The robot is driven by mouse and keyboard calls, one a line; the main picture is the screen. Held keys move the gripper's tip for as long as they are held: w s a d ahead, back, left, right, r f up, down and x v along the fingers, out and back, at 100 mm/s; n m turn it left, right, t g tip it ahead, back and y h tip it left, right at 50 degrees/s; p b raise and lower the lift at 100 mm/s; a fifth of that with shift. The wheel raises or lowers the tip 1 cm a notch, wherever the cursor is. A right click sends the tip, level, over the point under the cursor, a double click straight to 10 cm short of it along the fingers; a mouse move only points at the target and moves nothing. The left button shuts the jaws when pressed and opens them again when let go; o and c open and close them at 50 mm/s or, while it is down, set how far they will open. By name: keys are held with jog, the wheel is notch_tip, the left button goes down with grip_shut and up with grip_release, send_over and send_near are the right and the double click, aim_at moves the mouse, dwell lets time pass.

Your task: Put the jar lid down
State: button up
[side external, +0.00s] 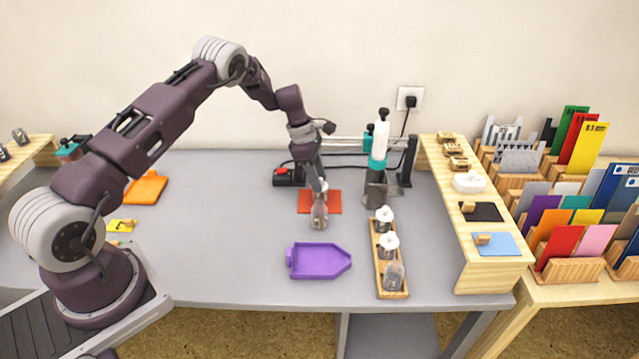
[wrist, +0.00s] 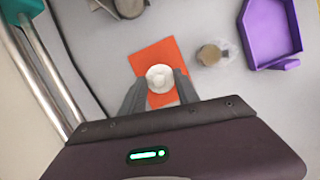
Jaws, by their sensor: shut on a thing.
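My gripper (side external: 318,187) points down over the table. In the wrist view its two fingers (wrist: 160,80) are shut on a round white jar lid (wrist: 159,77) with a small knob. The lid is over the orange-red mat (wrist: 152,53); its height above the mat is hard to tell. In the side view the lid is too small and covered to make out. An open glass jar (side external: 319,217) with brownish contents stands on the table just in front of the mat (side external: 333,203). The jar also shows right of the lid in the wrist view (wrist: 211,55).
A purple tray (side external: 320,262) lies in front of the jar. A wooden rack (side external: 402,294) to the right holds three jars, two with white tops. A white-and-teal bottle (side external: 379,145) and metal stand are behind right. The table's left middle is mostly clear.

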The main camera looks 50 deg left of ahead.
aim_at(287, 227)
notch_tip(287, 227, up, 9)
jog(key=shift+r, duration=0.15)
jog(key=s+f+m+g, duration=0.2)
jog(key=s+m, duration=0.4)
jog(key=m, duration=0.3)
jog(key=shift+s+d+f+m+g, duration=0.25)
jog(key=shift+d+f+m+g, duration=0.05)
jog(key=shift+f+m, duration=0.1)
jog(key=s+m, duration=0.1)
jog(key=m, duration=0.1)
jog(key=s+f+m+g, duration=0.1)
jog(key=s+m, duration=0.1)
jog(key=m, duration=0.1)
jog(key=s+f+m, duration=0.1)
jog(key=s+m, duration=0.1)
jog(key=m, duration=0.1)
jog(key=shift+s+d+g+y, duration=0.2)
jog(key=shift+g+y, duration=0.1)
jog(key=shift+g, duration=0.1)
grip_shut()
notch_tip(287, 227, down, 10)
jog(key=shift+r, duration=0.1)
jog(key=o, duration=1.3)
grip_release()
